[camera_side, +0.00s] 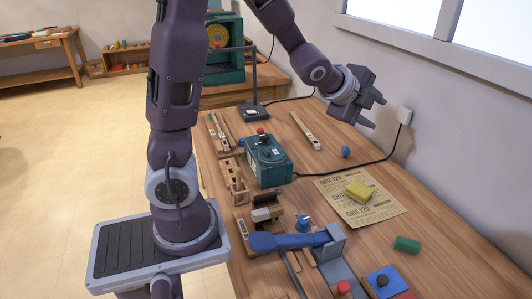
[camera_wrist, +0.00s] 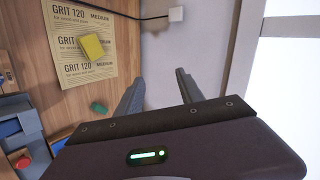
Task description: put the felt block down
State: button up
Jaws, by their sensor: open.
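My gripper (camera_side: 378,113) is raised above the far right side of the bench, near the wall. Its two fingers are apart with nothing between them, and the gap is also empty in the wrist view (camera_wrist: 161,78). A yellow block (camera_side: 359,191) lies on the sandpaper sheet (camera_side: 390,211), below my gripper and apart from it. A small green block (camera_side: 407,244) lies on the bare wood closer to the side camera. I cannot tell which of these is the felt block. Both also show in the wrist view, yellow (camera_wrist: 92,46) and green (camera_wrist: 98,107).
A teal box (camera_side: 268,163) with a red knob has a black cable running to the wall socket (camera_side: 404,116). A blue-handled tool (camera_side: 290,241), wooden holders (camera_side: 236,183) and a red knob (camera_side: 344,287) crowd the near left. Bare wood surrounds the green block.

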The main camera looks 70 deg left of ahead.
jog(key=s+d+n+g, duration=0.1)
jog(key=s+d+n, duration=0.2)
jog(key=s, duration=0.7)
jog(key=s+d+r+n+g+h, duration=0.1)
jog(key=s+d+n, duration=0.3)
jog(key=s, duration=0.6)
jog(key=s+d+r+n+g+h, duration=0.1)
jog(key=s+d+n+g, duration=0.2)
jog(key=s+n, duration=0.4)
jog(key=s, duration=0.3)
jog(key=shift+d, duration=0.4)
